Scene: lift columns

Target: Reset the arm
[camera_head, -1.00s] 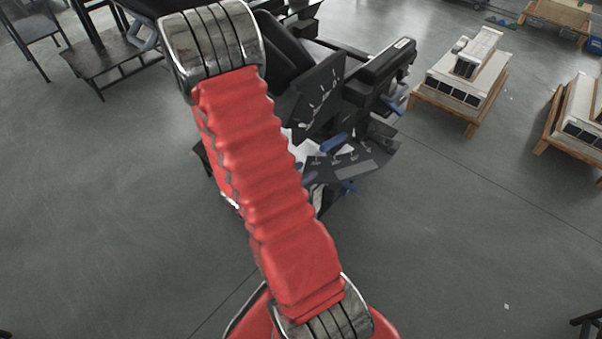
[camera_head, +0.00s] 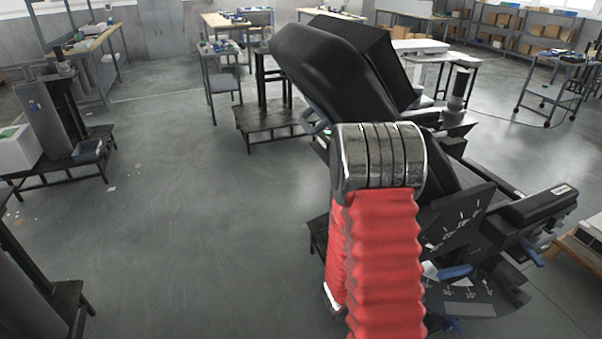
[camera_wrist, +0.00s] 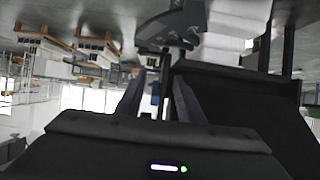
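My arm (camera_head: 383,260) shows in the head view as a red ribbed sleeve rising from the bottom edge to a shiny metal joint band (camera_head: 380,160). A black machine with a tilted padded body (camera_head: 325,70) and a dial plate stands right behind it; where arm and machine overlap, I cannot tell the gap. My gripper is not discernible in the head view. In the wrist view, which looks upside down, my gripper (camera_wrist: 157,85) has two dark fingers set apart with background visible between them. It seems open, with nothing clearly held.
A low dark bench (camera_head: 270,117) stands behind the arm. A grey column (camera_head: 40,115) on a dark stand is at the left. Workbenches and shelves (camera_head: 510,35) line the back. The floor at left centre (camera_head: 200,230) is clear. A large black panel (camera_wrist: 245,100) fills the wrist view's right.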

